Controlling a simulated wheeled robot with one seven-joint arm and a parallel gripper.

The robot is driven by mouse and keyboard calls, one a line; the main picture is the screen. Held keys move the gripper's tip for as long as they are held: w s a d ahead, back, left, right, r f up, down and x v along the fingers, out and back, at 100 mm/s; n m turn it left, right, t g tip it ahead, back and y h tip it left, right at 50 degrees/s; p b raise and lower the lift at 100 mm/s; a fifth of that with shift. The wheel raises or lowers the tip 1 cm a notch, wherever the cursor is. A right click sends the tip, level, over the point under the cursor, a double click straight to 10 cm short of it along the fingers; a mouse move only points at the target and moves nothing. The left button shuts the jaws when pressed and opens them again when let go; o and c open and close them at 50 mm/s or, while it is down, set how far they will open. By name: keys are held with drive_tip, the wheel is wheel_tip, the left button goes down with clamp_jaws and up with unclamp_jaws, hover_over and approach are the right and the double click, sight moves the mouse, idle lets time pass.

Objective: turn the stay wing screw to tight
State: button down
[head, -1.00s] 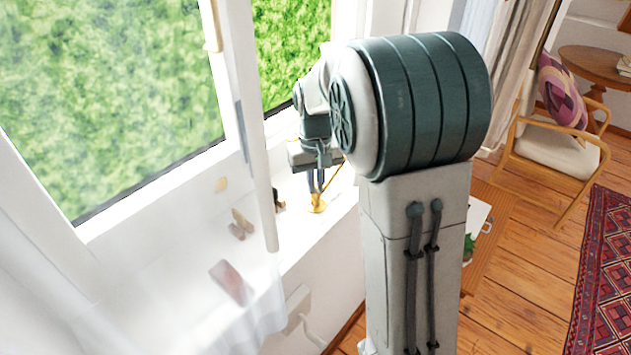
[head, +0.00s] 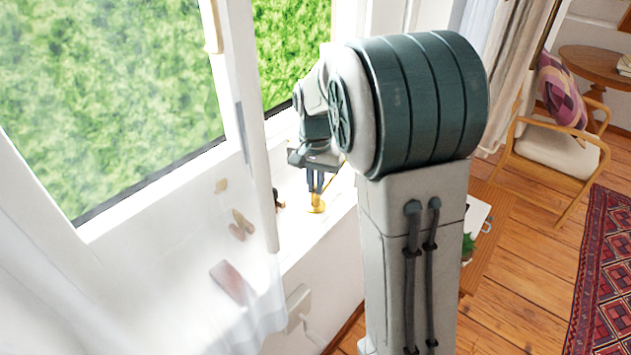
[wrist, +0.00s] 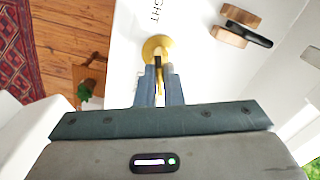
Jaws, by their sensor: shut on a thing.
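The brass stay wing screw shows in the wrist view as a round gold base (wrist: 157,47) on the white sill, with its upper part hidden between my fingers. My gripper (wrist: 159,72) is shut on it from above. In the head view my gripper (head: 316,186) points down at the sill, and the gold base (head: 317,206) shows just below the fingertips. Dark lettering ending in "GHT" (wrist: 155,12) is on the sill beyond the screw.
A wooden block with a black handle-like piece (wrist: 240,28) lies on the sill. The open window frame (head: 238,110) and a sheer curtain (head: 235,310) stand to the left. A potted plant (head: 468,246) is lower, right of my arm.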

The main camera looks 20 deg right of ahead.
drive_tip(key=shift+m, duration=1.1)
drive_tip(key=c, duration=1.6)
unclamp_jaws()
drive_tip(key=shift+o, duration=0.2)
wheel_tip(320, 180, up, 14)
drive_tip(key=shift+b, duration=0.3)
